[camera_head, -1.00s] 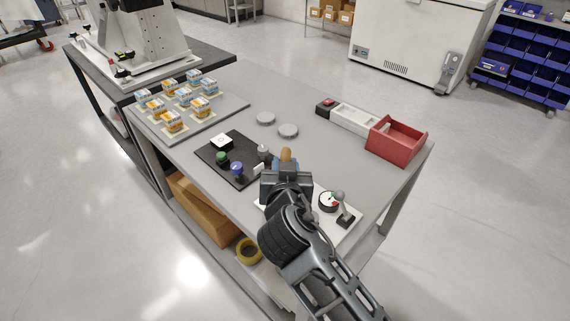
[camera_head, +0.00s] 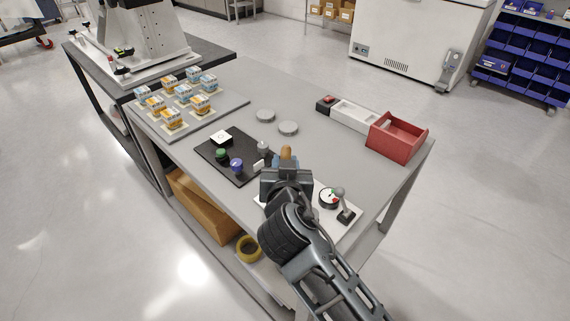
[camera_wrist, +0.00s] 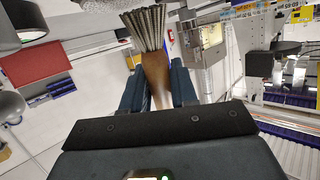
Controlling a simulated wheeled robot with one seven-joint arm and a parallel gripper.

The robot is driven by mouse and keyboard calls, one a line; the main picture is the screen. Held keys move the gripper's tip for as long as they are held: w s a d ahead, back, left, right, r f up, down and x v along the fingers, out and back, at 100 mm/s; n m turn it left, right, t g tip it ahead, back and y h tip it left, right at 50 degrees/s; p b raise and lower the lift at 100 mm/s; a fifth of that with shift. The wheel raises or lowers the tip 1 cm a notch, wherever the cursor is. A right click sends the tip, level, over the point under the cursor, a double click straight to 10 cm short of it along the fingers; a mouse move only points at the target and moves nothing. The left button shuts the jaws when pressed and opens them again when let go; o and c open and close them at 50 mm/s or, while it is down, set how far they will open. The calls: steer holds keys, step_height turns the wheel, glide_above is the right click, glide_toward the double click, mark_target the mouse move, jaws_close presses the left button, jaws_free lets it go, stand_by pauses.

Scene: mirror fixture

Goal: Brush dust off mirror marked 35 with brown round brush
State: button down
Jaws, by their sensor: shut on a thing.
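My gripper (camera_head: 285,168) is shut on a brown-handled brush (camera_head: 286,153) above the near part of the grey table. In the wrist view, the brush (camera_wrist: 155,75) stands between the two fingers, with its grey-brown bristles (camera_wrist: 147,25) pointing away from the gripper. Several small blocks with blue-white or orange-white labels (camera_head: 172,119) stand on a grey board (camera_head: 236,101) at the far left of the table, apart from the gripper. Their markings are too small to read, so I cannot tell which is 35. Dust is not discernible.
A white plate with a round dial (camera_head: 328,198) and a grey upright piece (camera_head: 344,207) is at right.

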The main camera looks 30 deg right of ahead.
steer(key=shift+f+b, duration=0.45)
stand_by(0.4)
steer(key=shift+d, duration=0.1)
steer(key=shift+s+d, duration=0.45)
steer(key=shift+d, duration=0.35)
steer(key=shift+s+d, duration=0.45)
steer(key=shift+d, duration=0.4)
steer(key=shift+w, duration=0.15)
steer(key=shift+w+d, duration=0.3)
steer(key=shift+w, duration=0.2)
